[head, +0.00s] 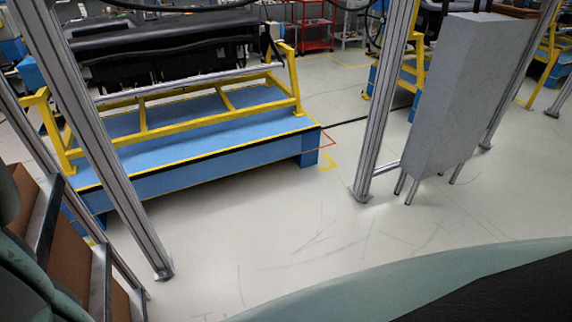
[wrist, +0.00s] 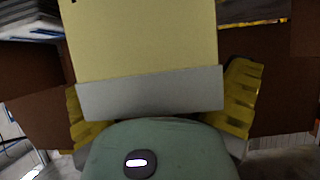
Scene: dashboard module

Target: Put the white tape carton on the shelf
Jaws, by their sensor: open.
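In the wrist view, a box-shaped carton (wrist: 150,95) with a pale yellow face above a whitish-grey face lies straight ahead of my palm; it looks like the white tape carton, though no label is readable. My gripper (wrist: 157,80) has its yellow-padded fingers spread, one on each side of the carton. The fingers are open, and I cannot tell whether either touches it. The carton's far end is cut off by the top of the picture. Neither the carton nor my gripper shows in the head view.
Brown boards or boxes (wrist: 275,75) surround the carton in the wrist view. In the head view, a rack with brown panels (head: 72,235) stands at the left edge. A blue and yellow fixture (head: 200,140), metal posts and a grey cabinet (head: 462,90) stand beyond clear floor.

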